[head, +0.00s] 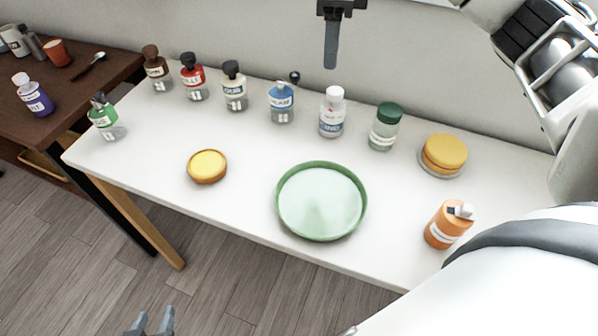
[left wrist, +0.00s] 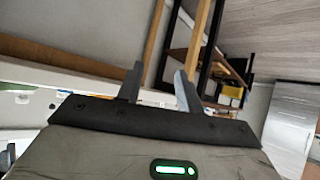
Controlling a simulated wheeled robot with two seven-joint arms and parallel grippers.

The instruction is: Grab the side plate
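The side plate looks to be the round pale green dish (head: 320,203) with a darker green rim, lying flat and empty near the front edge of the white table. My left gripper (head: 152,322) is at the bottom of the head view, in front of the table and well to the left of the plate. Its fingers are apart with nothing between them, as the left wrist view (left wrist: 158,88) also shows. My right gripper (head: 331,45) is at the top of the head view, apart from the plate. It is seen edge-on, so its opening is hidden.
Several bottles, including a blue one (head: 281,104) and a green-capped jar (head: 384,128), line the back of the white table (head: 250,150). A yellow round tin (head: 207,166) lies left of the plate.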

